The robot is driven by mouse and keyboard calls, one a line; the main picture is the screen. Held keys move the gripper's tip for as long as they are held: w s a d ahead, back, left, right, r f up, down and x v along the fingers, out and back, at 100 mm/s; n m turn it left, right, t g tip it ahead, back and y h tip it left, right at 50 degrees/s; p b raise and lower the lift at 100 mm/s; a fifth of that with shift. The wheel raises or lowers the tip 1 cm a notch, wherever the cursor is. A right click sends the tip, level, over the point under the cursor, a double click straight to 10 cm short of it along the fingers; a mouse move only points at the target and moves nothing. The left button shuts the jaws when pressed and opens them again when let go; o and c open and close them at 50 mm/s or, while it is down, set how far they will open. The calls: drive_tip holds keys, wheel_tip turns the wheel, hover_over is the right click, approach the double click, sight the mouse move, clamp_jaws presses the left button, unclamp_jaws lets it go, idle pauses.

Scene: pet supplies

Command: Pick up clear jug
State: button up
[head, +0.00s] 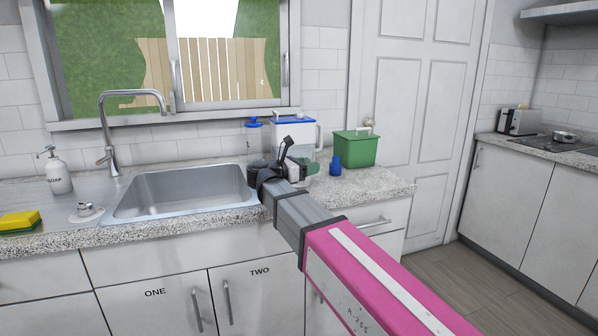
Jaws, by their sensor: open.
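The clear jug (302,132) stands upright on the counter to the right of the sink, near the back wall. It has a blue top and a handle on its right side. My gripper (274,158) is open at the end of my pink and grey arm, in front of the jug. It hides the lower left part of the jug. I cannot tell whether a finger touches the jug.
The sink (185,190) lies left, with a tall faucet (106,130). A soap bottle (59,175) and sponge (20,222) are further left.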

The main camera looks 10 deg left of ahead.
drive_tip(key=shift+x, duration=0.8)
clamp_jaws()
drive_tip(key=shift+r, duration=0.2)
